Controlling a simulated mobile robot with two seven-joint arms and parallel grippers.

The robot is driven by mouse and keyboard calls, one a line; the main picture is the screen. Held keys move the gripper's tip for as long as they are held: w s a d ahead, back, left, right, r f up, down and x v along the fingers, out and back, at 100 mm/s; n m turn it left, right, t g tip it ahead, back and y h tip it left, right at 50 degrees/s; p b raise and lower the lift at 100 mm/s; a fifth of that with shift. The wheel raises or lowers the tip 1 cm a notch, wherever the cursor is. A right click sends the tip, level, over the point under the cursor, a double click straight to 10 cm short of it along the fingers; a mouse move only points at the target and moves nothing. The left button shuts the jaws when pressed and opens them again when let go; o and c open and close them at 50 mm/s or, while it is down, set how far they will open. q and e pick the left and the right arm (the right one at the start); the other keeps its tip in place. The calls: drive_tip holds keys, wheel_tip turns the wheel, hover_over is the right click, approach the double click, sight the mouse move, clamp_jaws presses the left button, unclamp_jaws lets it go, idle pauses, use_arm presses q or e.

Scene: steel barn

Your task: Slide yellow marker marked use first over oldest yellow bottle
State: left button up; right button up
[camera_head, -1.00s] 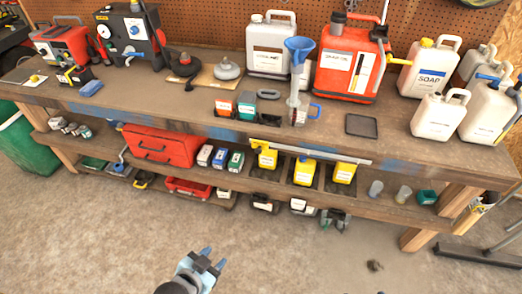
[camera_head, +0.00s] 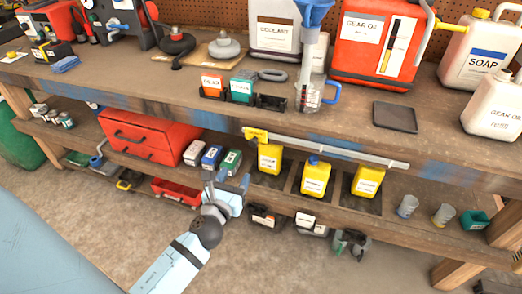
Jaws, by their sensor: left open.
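Three yellow bottles with white labels stand in a row in dark bays on the lower shelf: the left one (camera_head: 269,158), the middle one (camera_head: 315,179) and the right one (camera_head: 368,182). Their label text is too small to read, so I cannot tell which is oldest. A yellow marker (camera_head: 254,134) sits at the left end of the pale rail (camera_head: 345,153), just above the left bottle; no wording on it is legible. My left gripper (camera_head: 227,182) is open and empty, in front of the shelf, left of and below the left bottle. My right gripper is out of view.
A red drawer box (camera_head: 150,138) and small boxes (camera_head: 211,157) stand left of the bottles. Two cups (camera_head: 407,206) are to the right. The bench top (camera_head: 340,125) overhangs the shelf.

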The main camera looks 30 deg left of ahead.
sight(252, 144)
use_arm(q)
drive_tip(key=x, duration=1.3)
drive_tip(key=shift+r, duration=0.1)
clamp_jaws()
